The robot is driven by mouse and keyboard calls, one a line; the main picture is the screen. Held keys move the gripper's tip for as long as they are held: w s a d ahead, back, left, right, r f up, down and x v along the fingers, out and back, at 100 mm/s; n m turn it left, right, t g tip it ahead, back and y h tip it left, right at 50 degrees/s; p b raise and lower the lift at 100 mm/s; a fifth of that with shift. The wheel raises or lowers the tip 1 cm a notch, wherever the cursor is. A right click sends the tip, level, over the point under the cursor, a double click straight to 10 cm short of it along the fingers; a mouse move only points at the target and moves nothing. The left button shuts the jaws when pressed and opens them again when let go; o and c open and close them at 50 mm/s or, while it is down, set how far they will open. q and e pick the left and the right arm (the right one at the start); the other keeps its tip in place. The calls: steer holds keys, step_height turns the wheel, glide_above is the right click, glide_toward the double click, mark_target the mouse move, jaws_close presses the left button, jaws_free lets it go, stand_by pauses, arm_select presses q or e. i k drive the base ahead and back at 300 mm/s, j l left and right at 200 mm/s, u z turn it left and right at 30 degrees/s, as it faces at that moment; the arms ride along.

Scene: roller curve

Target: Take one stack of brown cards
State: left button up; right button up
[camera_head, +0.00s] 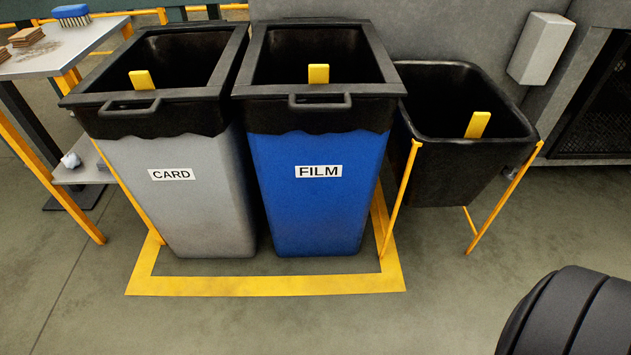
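A stack of brown cards (27,36) lies on the grey top of a table (75,42) at the upper left. A second brown stack (3,54) is at the left picture edge, partly cut off. How many cards each stack holds is too small to tell. Neither of my grippers is in view.
A grey CARD bin (185,205), a blue FILM bin (315,205) and a black tub (458,170) on yellow legs stand in a row right of the table. A blue brush (72,12) lies behind the cards. A crumpled pale piece (71,160) lies on the lower shelf. The front floor is mostly clear.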

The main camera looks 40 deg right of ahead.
mark_target(26, 37)
steer(key=i+j, duration=1)
steer(key=j, duration=0.2)
steer(key=i+j, duration=0.5)
steer(key=j+z, duration=0.05)
